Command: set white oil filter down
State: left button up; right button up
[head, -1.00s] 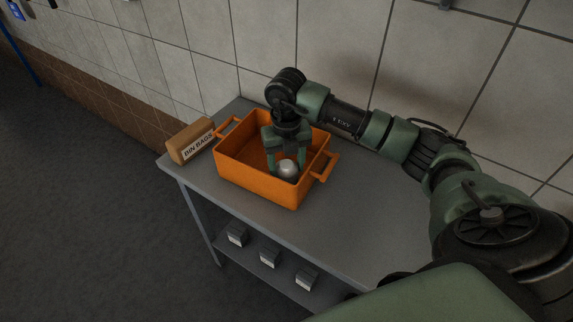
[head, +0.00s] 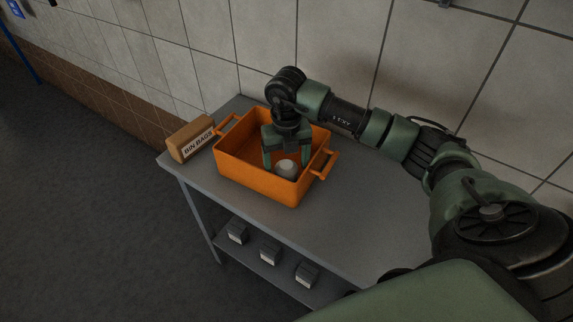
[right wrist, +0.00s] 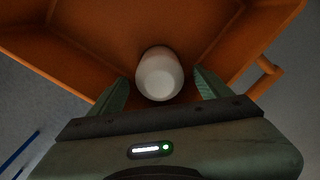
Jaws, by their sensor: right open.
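The white oil filter (head: 287,168) is inside the orange crate (head: 262,186), near its front right side. In the right wrist view the oil filter (right wrist: 160,75) is a pale rounded cylinder between my fingers, with a gap on each side. My right gripper (head: 287,165) reaches down into the crate from above. It is open, its two green fingers on either side of the filter. Whether the filter touches the crate floor is hard to tell in the head view. My left gripper is not in view.
A brown box labelled bin bags (head: 190,140) stands left of the crate on the grey table (head: 370,215). The table right of the crate is clear. Several small grey boxes (head: 270,252) sit on the lower shelf. A tiled wall (head: 340,50) stands behind.

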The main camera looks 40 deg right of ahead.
notch_tip(320, 180, up, 11)
jog(key=b, duration=0.2)
jog(key=shift+r, duration=0.2)
dwell(0.4)
